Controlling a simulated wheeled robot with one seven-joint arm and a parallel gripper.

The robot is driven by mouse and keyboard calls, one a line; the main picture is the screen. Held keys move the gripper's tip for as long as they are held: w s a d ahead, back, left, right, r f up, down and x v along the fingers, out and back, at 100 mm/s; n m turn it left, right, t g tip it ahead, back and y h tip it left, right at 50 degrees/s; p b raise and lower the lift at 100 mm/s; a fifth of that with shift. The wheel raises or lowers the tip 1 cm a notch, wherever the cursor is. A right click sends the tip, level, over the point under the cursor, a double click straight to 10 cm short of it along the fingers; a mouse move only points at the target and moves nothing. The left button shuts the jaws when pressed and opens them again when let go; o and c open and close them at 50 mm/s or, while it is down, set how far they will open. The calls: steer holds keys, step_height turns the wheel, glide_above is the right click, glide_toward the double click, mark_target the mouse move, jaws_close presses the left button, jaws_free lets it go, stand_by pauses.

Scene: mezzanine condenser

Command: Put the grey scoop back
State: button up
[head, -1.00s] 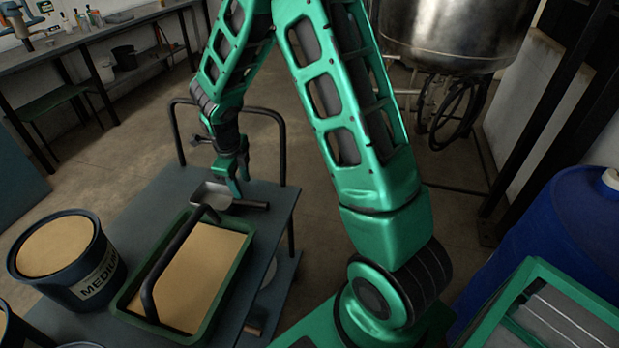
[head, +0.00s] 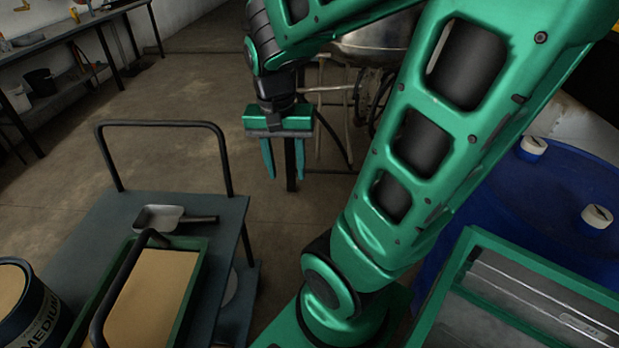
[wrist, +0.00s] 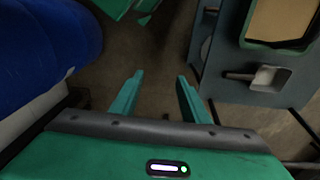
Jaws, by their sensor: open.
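The grey scoop (head: 160,217) lies on the blue-grey cart top (head: 112,222), behind the green tray, with its dark handle pointing right. It also shows in the wrist view (wrist: 265,77), on the cart at the upper right. My gripper (head: 284,160) is open and empty, raised in the air to the right of the cart and well apart from the scoop. In the wrist view its two teal fingers (wrist: 157,98) are spread over bare floor.
The green tray (head: 196,295) holds a tan slab, with a black bar handle across it. A tub labelled MEDIUM (head: 48,318) stands left. The cart's black push rail (head: 160,124) rises behind the scoop. A blue drum (head: 560,200) and a green-framed bin (head: 480,240) are at right.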

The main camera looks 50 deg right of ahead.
steer(key=s+n+y, duration=0.1)
steer(key=s+n, duration=0.4)
steer(key=s, duration=0.3)
steer(key=shift+a+r, duration=0.15)
steer(key=shift+r, duration=0.3)
